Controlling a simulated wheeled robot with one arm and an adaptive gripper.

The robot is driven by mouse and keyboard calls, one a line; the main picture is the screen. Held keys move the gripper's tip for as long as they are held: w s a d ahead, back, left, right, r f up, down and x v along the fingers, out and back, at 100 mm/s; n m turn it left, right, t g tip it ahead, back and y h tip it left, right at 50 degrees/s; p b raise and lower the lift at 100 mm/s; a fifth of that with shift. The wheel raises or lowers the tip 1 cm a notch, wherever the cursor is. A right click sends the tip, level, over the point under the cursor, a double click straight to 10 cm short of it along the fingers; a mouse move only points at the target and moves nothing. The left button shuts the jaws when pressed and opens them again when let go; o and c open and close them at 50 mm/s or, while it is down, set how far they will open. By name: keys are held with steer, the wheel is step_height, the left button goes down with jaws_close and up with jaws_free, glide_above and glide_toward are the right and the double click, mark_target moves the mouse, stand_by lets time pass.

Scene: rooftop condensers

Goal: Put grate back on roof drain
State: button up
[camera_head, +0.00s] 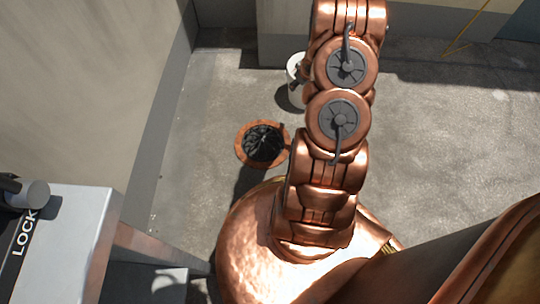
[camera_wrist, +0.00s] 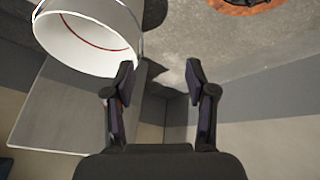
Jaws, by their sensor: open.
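The roof drain (camera_head: 242,155) is a rusty orange ring set in the concrete, left of my arm in the head view. A dark, ribbed or leafy-looking mass (camera_head: 264,142) fills its middle; I cannot tell whether this is the grate. The drain's orange rim also shows at the top right of the wrist view (camera_wrist: 256,8), cut off by the frame edge. I see no separate grate for certain. My gripper (camera_wrist: 158,85) is open, with nothing between its fingers, apart from the drain. In the head view my arm mostly hides it.
A white bucket (camera_head: 293,65) stands behind the drain, partly hidden by my arm; in the wrist view it is at upper left (camera_wrist: 75,45), close to one finger. A pale wall (camera_head: 90,80) runs along the left. A grey box marked LOCK (camera_head: 75,235) is at lower left. Concrete at right (camera_head: 450,130) is clear.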

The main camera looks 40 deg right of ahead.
steer(key=s+a+r+m+g+h, duration=0.1)
steer(key=s+a+r+g, duration=0.15)
steer(key=a+r, duration=0.45)
steer(key=s+a+r+g+h, duration=0.1)
steer(key=s+a+r, duration=0.2)
steer(key=r, duration=0.9)
steer(key=s+a+r+g+y, duration=0.1)
steer(key=s+a+r, duration=0.2)
steer(key=s+a, duration=0.5)
steer(key=s+a+r+g+y, duration=0.1)
steer(key=s+a+r, duration=0.3)
steer(key=s+a, duration=0.4)
steer(key=s+a+r+n+g+y, duration=0.1)
steer(key=s+a+r+g, duration=0.2)
steer(key=s+a, duration=0.5)
steer(key=a+r, duration=0.1)
steer(key=a, duration=0.3)
steer(key=shift+s+a+r+y, duration=0.15)
steer(key=shift+s+a+y, duration=0.05)
steer(key=shift+s+y, duration=0.2)
step_height(320, 180, up, 39)
steer(key=w+t+p, duration=0.1)
steer(key=t+p, duration=0.1)
steer(key=p, duration=3.5)
steer(key=shift+w+d, duration=0.15)
steer(key=shift+w, duration=0.2)
